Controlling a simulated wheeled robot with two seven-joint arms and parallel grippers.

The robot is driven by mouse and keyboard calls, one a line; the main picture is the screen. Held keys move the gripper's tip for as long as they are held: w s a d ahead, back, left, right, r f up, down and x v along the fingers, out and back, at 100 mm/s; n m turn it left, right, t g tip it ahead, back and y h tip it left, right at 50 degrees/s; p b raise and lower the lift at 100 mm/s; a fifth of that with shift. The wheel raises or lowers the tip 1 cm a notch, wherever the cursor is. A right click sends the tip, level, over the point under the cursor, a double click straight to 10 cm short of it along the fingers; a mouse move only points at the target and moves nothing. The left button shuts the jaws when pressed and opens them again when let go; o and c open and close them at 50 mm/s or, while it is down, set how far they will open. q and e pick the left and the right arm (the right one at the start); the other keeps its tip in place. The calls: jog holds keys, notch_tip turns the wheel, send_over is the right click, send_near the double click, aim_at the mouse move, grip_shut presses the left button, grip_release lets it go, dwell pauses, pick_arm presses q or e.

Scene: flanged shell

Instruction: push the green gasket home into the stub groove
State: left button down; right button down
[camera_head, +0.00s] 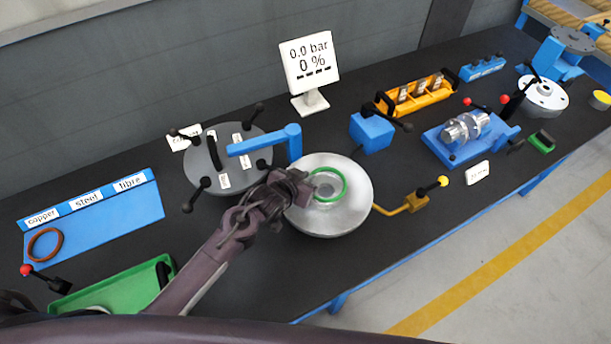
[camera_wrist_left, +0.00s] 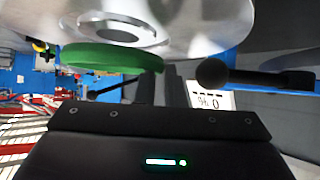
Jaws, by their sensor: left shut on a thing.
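The green gasket (camera_head: 346,185) is a thin ring over the middle of the round silver shell (camera_head: 357,212) in the head view. My left gripper (camera_head: 306,187) reaches in from the left and is shut on the gasket's left edge. In the left wrist view the gasket (camera_wrist_left: 105,58) shows nearly edge-on beside my left fingers (camera_wrist_left: 178,85). The stub (camera_wrist_left: 110,30) with its raised ring is close to it there, with the gasket partly overlapping the shell face. Whether the gasket touches the groove cannot be told. My right gripper is not in view.
A grey cover plate (camera_head: 227,160) with black knobs and a blue arm (camera_head: 265,142) stand behind left. A yellow-knobbed lever (camera_head: 415,203) is at the shell's right. A blue block (camera_head: 371,132) stands behind. A green tray (camera_head: 110,288) and a brown ring (camera_head: 45,258) lie left.

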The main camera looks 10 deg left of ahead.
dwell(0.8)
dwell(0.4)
pick_arm(q)
jog(key=shift+p, duration=0.65)
dwell(0.3)
jog(key=shift+f+b, duration=1.05)
jog(key=shift+f, duration=0.35)
jog(key=c, duration=1.5)
grip_release()
jog(key=shift+s, duration=0.15)
jog(key=shift+o, duration=0.2)
jog(key=shift+s+a+f, duration=0.1)
